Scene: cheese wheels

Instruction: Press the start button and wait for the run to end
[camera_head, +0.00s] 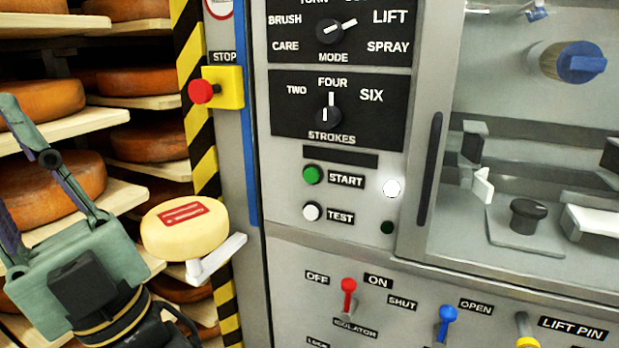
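The green start button (312,174) is on the grey machine panel, left of its START label. A blank dark display strip (340,157) is just above it. A white test button (312,211) is below it. A bright white lamp (392,188) glows right of the START label, and a dark green lamp (387,227) is unlit below it. My gripper (12,165) is at the left edge, well away from the start button and pointing up and left. Its fingers look apart, with nothing seen between them; one fingertip is cut off by the frame.
A pale cheese wheel with a red label (184,227) rests on a white support beside my gripper. Shelves of orange wheels (40,190) stand behind. A red stop button (203,91) juts from a yellow box. Mode and strokes dials (328,115), a red isolator switch (348,290) and a blue switch (445,322) are on the machine.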

